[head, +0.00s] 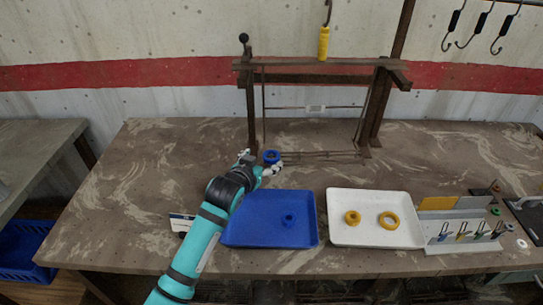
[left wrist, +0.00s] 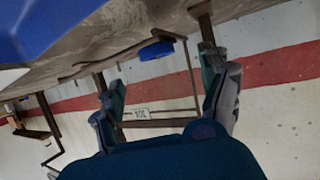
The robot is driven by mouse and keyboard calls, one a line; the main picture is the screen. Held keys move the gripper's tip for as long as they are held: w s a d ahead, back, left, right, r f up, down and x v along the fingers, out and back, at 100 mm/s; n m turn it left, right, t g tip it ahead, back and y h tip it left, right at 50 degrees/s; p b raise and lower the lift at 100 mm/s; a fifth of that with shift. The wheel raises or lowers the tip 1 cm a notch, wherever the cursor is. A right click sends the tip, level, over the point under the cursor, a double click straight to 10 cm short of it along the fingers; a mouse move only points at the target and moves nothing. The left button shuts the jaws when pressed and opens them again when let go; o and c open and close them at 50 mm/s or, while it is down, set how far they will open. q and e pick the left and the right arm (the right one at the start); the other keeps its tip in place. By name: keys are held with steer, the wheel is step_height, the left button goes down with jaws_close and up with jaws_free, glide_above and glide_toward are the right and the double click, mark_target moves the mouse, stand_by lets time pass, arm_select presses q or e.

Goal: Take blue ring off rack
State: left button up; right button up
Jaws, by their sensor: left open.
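A blue ring (head: 272,156) is at the left end of the low rail of the brown rack (head: 320,78). It also shows in the left wrist view (left wrist: 157,50), beyond my fingertips, with the rail near it. My left gripper (head: 262,163) is open and close to the ring in the head view, one finger on each side in the picture. In the left wrist view the space between the fingers (left wrist: 165,72) is empty, and I cannot tell whether they touch the ring. My right gripper is not in view.
A blue tray (head: 240,235) holding another blue ring (head: 289,218) lies in front of the rack. A white tray (head: 372,238) with two yellow rings (head: 389,220) is right of it. A tool holder (head: 462,232) stands farther right.

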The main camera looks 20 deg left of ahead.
mark_target(271, 156)
arm_select(q)
steer(key=shift+w+f, duration=0.15)
steer(key=shift+w, duration=0.3)
steer(key=x, duration=0.2)
steer(key=p+x, duration=0.1)
steer(key=x, duration=0.1)
steer(key=shift+w+d+f, duration=0.2)
steer(key=shift+w+f, duration=0.05)
steer(key=shift+f, duration=0.15)
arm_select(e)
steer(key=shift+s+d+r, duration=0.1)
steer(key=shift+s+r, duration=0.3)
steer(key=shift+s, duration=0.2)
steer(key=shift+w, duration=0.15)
arm_select(q)
steer(key=c, duration=1.2)
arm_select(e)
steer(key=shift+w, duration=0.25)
arm_select(q)
steer(key=shift+r, duration=0.1)
steer(key=shift+c, duration=0.2)
